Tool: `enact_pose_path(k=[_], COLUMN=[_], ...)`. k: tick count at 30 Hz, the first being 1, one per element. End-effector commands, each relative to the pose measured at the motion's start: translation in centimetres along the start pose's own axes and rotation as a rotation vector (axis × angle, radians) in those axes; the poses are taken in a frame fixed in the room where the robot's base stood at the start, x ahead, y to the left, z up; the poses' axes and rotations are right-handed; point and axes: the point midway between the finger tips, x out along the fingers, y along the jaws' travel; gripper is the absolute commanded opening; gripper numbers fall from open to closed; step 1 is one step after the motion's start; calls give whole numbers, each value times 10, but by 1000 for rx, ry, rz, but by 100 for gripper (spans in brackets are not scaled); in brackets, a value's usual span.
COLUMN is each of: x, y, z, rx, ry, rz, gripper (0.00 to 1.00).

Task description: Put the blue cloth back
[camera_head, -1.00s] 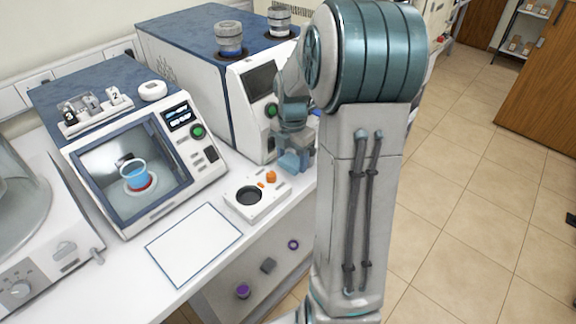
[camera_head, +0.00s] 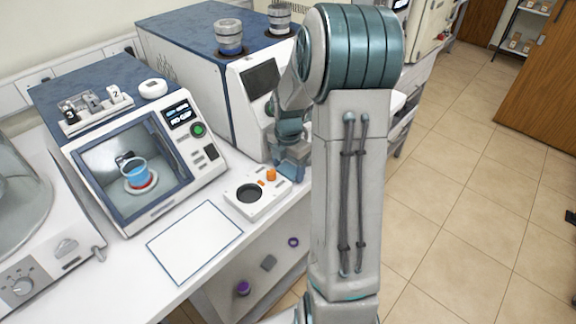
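My gripper (camera_head: 291,162) points down beside the front of the large blue-topped machine, just behind the small white device with the orange knob. A blue-grey shape shows at its lower end, but I cannot tell whether this is the fingers or the blue cloth. No separate blue cloth can be made out. My arm hides the area to the right of the gripper. Whether the fingers are open or shut is too small to tell.
The large machine (camera_head: 205,60) stands behind the gripper. The white device (camera_head: 240,206) has a dark round well. A windowed machine (camera_head: 75,190) holds a beaker of blue liquid (camera_head: 136,173). A blue-edged white mat (camera_head: 194,242) lies bare on the counter. Small items sit on a lower shelf.

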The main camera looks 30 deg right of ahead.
Motion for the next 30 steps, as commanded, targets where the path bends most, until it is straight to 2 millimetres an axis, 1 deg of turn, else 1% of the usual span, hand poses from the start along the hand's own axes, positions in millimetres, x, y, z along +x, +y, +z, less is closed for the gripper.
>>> enact_pose_path(k=[6,10,14,21,25,30], x=[-1,-10,-34,-86,-107,-122], y=[0,0,1,1,0,0], z=[0,0,1,1,0,-1], rx=[0,0,1,0,0,5], ry=[0,-1,-4,-4,-3,-1], rz=[0,1,4,4,3,1], gripper=[70,70,70,70,70,70])
